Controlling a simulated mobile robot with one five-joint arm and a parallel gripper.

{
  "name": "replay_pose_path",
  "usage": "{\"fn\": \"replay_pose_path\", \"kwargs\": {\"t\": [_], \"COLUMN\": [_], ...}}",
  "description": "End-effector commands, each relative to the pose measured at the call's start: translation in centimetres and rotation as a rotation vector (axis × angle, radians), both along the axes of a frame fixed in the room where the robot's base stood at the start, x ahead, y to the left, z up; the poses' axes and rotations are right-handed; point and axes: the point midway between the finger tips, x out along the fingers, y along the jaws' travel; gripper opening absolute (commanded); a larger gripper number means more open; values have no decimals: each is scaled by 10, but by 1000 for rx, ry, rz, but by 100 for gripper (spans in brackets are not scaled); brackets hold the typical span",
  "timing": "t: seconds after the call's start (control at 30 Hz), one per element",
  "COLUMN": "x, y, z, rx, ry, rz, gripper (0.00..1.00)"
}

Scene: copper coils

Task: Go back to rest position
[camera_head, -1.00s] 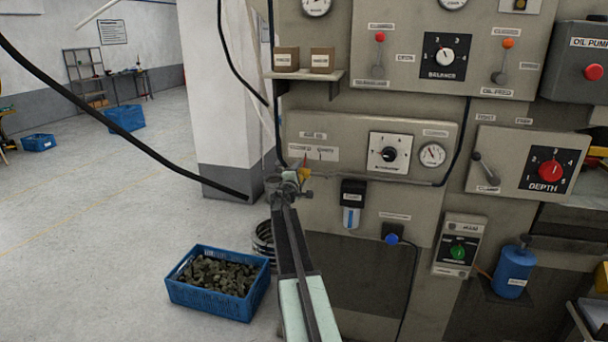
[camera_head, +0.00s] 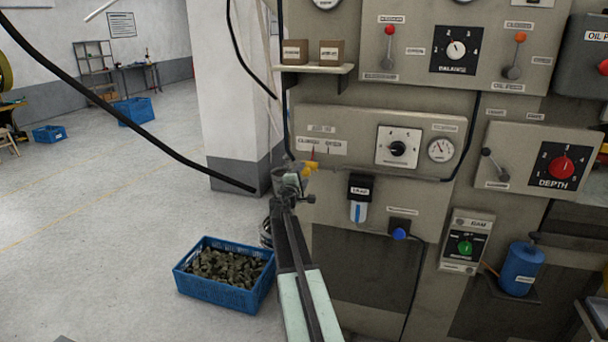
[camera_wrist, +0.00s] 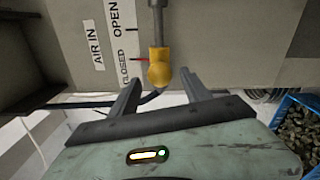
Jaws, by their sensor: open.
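My gripper (camera_wrist: 160,82) is open, and nothing is clamped between its fingers. In the wrist view a yellow valve knob (camera_wrist: 160,72) on a grey pipe shows between and just beyond the fingertips. I cannot tell whether a finger touches it. A small red pointer (camera_wrist: 139,58) sits left of the knob, beside the OPEN and CLOSED labels (camera_wrist: 122,40). In the head view my gripper (camera_head: 293,178) is at the end of my stretched-out arm, close to the yellow knob (camera_head: 310,168) at the panel's left side. Its fingers are too small to tell apart there.
The machine panel (camera_head: 340,200) with dials and levers fills the right. A blue crate (camera_head: 205,289) of dark scrap stands on the floor left of my arm. A black hose (camera_head: 100,95) crosses the upper left.

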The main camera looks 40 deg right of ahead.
Motion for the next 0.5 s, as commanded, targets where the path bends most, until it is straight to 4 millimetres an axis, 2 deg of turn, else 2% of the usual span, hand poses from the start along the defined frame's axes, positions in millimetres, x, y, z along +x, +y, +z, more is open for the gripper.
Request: {"fn": "replay_pose_path", "kwargs": {"t": [0.27, 0.33, 0.37, 0.43, 0.47, 0.5], "x": [0, 5, 9, 27, 38, 51], "y": [0, 6, 12, 38, 54, 83], "z": [0, 0, 0, 0, 0, 0], "rx": [0, 0, 0, 0, 0, 0], "ry": [0, 0, 0, 0, 0, 0], "rz": [0, 9, 17, 51, 72, 106], "gripper": [56, 56, 56, 56, 56, 56]}}
